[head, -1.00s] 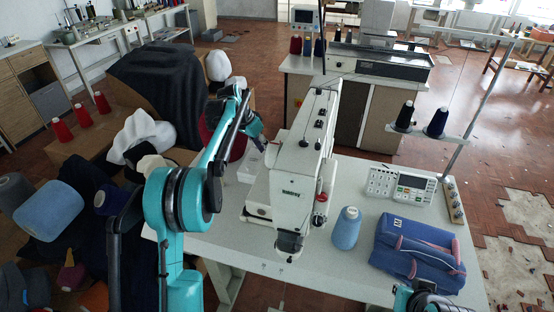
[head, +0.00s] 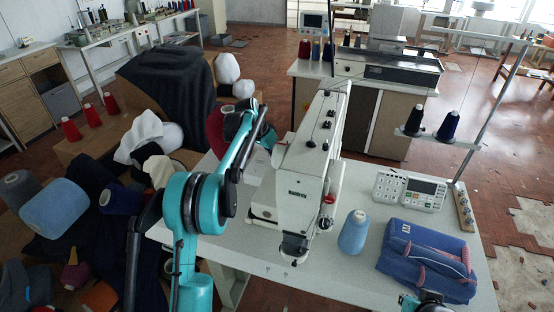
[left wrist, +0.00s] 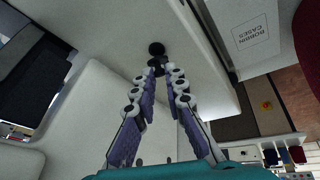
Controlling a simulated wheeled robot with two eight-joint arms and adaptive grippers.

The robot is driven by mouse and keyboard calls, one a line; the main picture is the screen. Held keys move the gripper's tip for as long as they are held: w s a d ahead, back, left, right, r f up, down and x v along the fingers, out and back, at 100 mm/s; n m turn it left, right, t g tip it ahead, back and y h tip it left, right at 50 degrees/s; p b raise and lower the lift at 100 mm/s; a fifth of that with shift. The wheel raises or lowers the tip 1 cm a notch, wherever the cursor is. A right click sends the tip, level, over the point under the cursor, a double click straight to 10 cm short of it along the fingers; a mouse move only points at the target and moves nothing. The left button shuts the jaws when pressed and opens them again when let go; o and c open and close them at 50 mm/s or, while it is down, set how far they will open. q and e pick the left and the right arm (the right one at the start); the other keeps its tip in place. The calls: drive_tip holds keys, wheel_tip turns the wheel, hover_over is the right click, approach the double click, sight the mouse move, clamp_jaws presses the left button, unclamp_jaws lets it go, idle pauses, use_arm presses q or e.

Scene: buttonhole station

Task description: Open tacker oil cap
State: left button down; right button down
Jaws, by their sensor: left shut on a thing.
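The tacker (head: 306,170) is a white sewing machine on a pale table in the head view. My left arm reaches to its left side, where the gripper is hard to make out. In the left wrist view my left gripper (left wrist: 155,70) has its purple-padded fingers closed at the tips on a small black oil cap (left wrist: 153,65), close to the white machine surface. A round black piece (left wrist: 156,49) shows just beyond the tips. I cannot tell whether the cap is apart from it. My right gripper (head: 424,300) is only partly in view at the bottom edge.
A blue thread cone (head: 354,232), a blue bag (head: 427,262) and a control panel (head: 409,190) stand right of the tacker. A box marked "bobbin cases" (left wrist: 252,36) lies near the left gripper. Fabric and yarn fill the left side.

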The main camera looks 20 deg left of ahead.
use_arm(q)
drive_tip(key=shift+w+r+n+g+p, duration=0.2)
drive_tip(key=shift+w+g+p, duration=0.6)
drive_tip(key=shift+p, duration=2.9)
drive_tip(key=shift+w+r+n+g+p, duration=0.2)
drive_tip(key=shift+g+p, duration=1)
drive_tip(key=shift+p, duration=2.45)
drive_tip(key=shift+f+p, duration=0.25)
drive_tip(key=shift+p, duration=0.3)
drive_tip(key=shift+s, duration=0.1)
drive_tip(key=c, duration=1.6)
unclamp_jaws()
drive_tip(key=shift+f, duration=0.1)
drive_tip(key=shift+o, duration=0.2)
